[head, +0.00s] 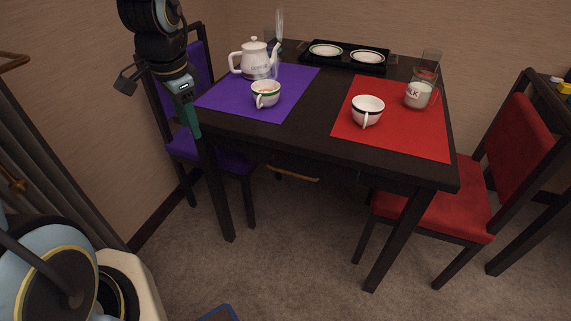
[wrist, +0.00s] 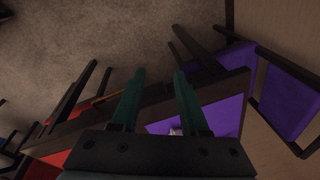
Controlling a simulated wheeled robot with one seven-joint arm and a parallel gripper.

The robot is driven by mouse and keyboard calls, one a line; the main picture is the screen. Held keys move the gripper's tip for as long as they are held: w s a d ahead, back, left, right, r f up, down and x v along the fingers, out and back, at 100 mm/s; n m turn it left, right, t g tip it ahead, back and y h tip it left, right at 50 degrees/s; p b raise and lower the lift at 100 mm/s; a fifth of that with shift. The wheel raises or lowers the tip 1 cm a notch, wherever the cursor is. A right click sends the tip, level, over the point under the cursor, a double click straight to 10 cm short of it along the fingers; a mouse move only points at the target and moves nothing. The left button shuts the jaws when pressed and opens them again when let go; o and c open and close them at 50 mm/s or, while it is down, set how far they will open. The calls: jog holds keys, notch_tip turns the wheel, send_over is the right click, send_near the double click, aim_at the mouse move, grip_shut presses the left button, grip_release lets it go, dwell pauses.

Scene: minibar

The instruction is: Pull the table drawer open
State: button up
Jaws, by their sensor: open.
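The dark wooden table (head: 309,112) stands ahead of me. Below its near edge a brass drawer handle (head: 298,174) shows, left of the middle. The drawer front is mostly hidden in shadow under the tabletop, so I cannot make out a gap. In the wrist view the handle (wrist: 104,99) is a small tan bar left of the fingers. My gripper (head: 192,120) hangs at the table's left corner, left of the handle and apart from it. In the wrist view its two green fingers (wrist: 160,74) are spread with nothing between them.
A purple chair (head: 205,148) stands close behind my gripper, and a red chair (head: 435,205) is at the right.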

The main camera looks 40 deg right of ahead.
jog(key=s+d+f+m+b, duration=0.25)
jog(key=d+m, duration=0.25)
jog(key=d, duration=0.3)
jog(key=m+h+b, duration=0.1)
jog(key=m+b, duration=0.1)
jog(key=m, duration=0.6)
send_near(294, 173)
jog(key=x, duration=0.7)
jog(key=shift+f, duration=0.35)
jog(key=shift+w, duration=0.1)
jog(key=shift+c, duration=0.4)
grip_shut()
